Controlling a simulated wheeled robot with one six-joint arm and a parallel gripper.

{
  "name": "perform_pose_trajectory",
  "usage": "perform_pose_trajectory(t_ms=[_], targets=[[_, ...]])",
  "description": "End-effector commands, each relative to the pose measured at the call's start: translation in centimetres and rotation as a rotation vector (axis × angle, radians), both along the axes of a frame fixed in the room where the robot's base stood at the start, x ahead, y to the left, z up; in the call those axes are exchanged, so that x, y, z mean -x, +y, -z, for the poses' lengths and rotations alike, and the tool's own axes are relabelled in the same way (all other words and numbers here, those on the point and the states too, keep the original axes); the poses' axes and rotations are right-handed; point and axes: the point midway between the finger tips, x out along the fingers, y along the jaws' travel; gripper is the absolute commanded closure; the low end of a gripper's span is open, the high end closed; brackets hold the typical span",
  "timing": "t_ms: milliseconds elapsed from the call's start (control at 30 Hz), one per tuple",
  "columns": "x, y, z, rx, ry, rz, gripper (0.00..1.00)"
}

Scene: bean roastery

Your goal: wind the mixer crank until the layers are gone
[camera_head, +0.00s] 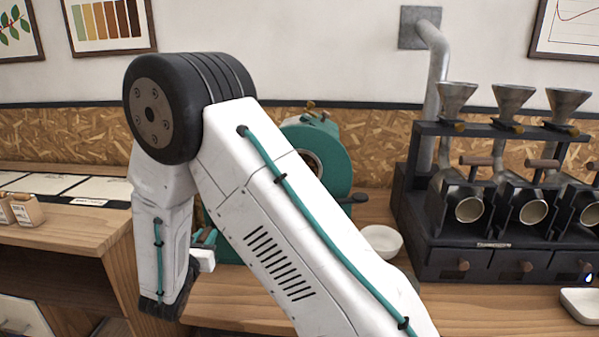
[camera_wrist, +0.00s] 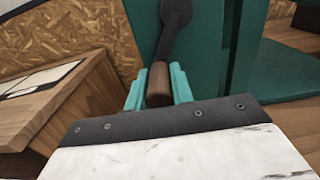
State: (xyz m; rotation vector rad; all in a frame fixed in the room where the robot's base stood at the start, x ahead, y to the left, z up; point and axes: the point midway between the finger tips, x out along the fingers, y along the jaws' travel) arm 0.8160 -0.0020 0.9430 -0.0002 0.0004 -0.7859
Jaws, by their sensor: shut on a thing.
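The mixer (camera_head: 335,160) is a teal drum machine on the wooden counter, mostly hidden behind my arm in the head view. Its teal body (camera_wrist: 210,45) fills the upper middle of the wrist view. The crank has a dark arm (camera_wrist: 172,30) that runs down to a brown wooden handle (camera_wrist: 158,84). My gripper (camera_wrist: 158,92), with teal fingers, is shut on that handle, one finger on each side. In the head view my gripper (camera_head: 205,240) shows at the mixer's left side, and the handle is hidden there. The layers inside the drum are not visible.
A white bowl (camera_head: 382,240) sits on the counter right of the mixer. A black sample roaster (camera_head: 500,200) with several funnels stands further right, with a white dish (camera_head: 581,304) in front. A wooden side counter (camera_head: 60,235) with cards lies at the left.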

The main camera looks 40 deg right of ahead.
Motion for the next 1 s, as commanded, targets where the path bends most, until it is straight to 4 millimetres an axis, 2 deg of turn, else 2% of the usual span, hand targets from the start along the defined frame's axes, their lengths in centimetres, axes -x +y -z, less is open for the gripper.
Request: perform_pose_trajectory(t_ms=[533, 967, 1000], targets=[[2.0, -2.1, 0.6, 0.001, -0.004, 0.002, 0.89], [2.1, -2.2, 0.8, 0.000, -0.001, 0.001, 0.90], [2.1, -2.2, 0.8, 0.000, -0.001, 0.001, 0.66]])
